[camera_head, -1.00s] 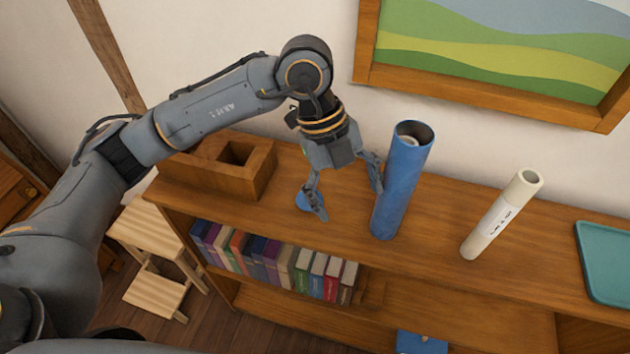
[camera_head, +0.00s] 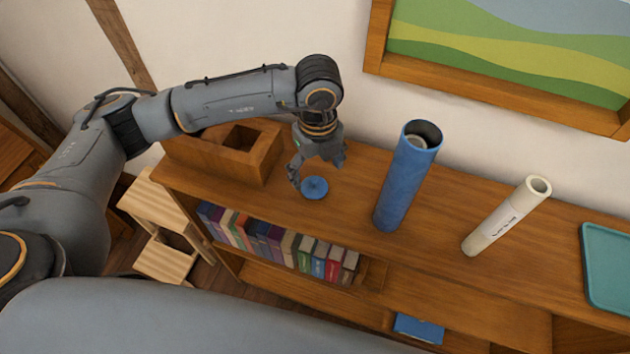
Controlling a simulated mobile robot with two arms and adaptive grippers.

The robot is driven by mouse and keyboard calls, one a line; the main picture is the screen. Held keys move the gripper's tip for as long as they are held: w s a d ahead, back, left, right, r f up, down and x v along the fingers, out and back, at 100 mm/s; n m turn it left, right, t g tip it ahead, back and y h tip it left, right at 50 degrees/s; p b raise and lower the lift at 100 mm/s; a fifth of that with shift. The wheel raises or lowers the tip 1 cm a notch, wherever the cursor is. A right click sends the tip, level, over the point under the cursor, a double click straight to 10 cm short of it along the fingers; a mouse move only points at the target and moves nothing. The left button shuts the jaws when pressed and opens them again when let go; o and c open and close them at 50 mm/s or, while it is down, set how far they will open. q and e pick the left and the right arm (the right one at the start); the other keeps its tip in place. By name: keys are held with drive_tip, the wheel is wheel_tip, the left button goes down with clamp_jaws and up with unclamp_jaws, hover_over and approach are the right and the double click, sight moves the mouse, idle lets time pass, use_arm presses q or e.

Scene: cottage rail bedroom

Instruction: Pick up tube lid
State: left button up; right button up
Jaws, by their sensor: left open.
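The tube lid (camera_head: 315,188) is a small round blue disc lying on the wooden shelf top. My left gripper (camera_head: 316,178) points down over the lid, open, with its fingers close to the lid's far and left sides. I cannot tell whether a finger touches it. The blue tube (camera_head: 408,178) stands upright to the right of the lid, with its top end open and something pale inside. My right gripper is not in view.
A white tube (camera_head: 506,217) stands farther right, and a teal tray (camera_head: 608,262) lies at the right edge. A wooden box with an opening (camera_head: 218,158) stands left of the lid. Books (camera_head: 278,245) fill the shelf below. A framed picture (camera_head: 500,45) hangs behind.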

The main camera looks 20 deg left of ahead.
sight(315, 180)
use_arm(q)
drive_tip(key=f, duration=0.1)
drive_tip(key=f+p, duration=0.1)
drive_tip(key=f, duration=0.1)
drive_tip(key=shift+s+a+f+p, duration=0.15)
drive_tip(key=shift+a+p, duration=0.15)
drive_tip(key=shift+f, duration=0.3)
drive_tip(key=c, duration=1)
